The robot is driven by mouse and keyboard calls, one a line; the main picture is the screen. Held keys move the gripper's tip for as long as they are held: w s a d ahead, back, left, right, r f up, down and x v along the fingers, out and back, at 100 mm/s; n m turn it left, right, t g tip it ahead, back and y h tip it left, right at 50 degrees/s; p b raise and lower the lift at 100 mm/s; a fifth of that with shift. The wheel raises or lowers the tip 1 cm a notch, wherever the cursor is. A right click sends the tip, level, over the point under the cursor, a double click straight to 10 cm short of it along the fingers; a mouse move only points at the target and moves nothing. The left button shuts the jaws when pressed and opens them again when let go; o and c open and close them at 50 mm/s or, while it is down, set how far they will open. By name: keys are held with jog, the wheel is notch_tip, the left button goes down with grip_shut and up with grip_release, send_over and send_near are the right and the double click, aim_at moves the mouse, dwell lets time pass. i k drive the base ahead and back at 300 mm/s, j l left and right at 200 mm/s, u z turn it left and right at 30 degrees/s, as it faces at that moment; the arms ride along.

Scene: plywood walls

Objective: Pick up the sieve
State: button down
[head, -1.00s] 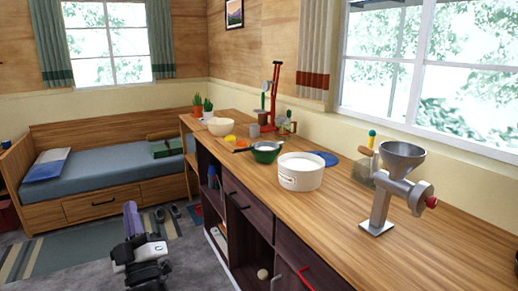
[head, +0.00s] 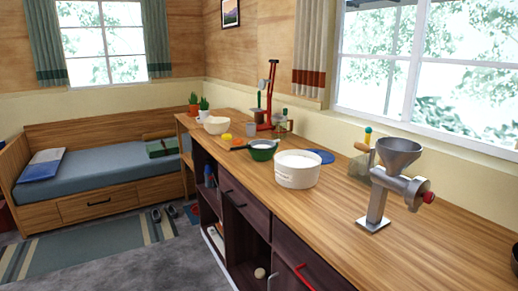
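A small green bowl-shaped thing (head: 263,152) stands on the wooden counter, left of a white tub. A dark handle (head: 239,148) sticks out from its left side. This may be the sieve, but it is too small to tell whether the handle belongs to a sieve resting in the bowl. My gripper and arm are not in the head view.
The counter (head: 335,225) runs along the right wall under the window. The white tub (head: 298,170) and a metal grinder (head: 390,185) stand nearer than the green bowl. A red-framed stand (head: 270,95) and a pale bowl (head: 216,125) are farther back. Open floor (head: 170,265) lies left.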

aim_at(260, 145)
jog(key=i+j+z, duration=0.15)
jog(key=z, duration=0.25)
jog(key=i+j+z, duration=0.1)
jog(key=j+z, duration=0.15)
jog(key=z, duration=0.2)
jog(key=i+j+z, duration=0.2)
jog(key=j, duration=0.3)
jog(key=j+z, duration=0.15)
jog(key=j, duration=0.35)
jog(key=i+j, duration=0.1)
jog(key=j, duration=0.45)
jog(key=i+j+z, duration=0.1)
jog(key=j, duration=0.95)
jog(key=i+j, duration=0.15)
jog(key=j, duration=0.35)
jog(key=i+j, duration=0.15)
jog(key=i, duration=0.4)
jog(key=i+j, duration=0.15)
jog(key=i, duration=0.35)
jog(key=z, duration=0.05)
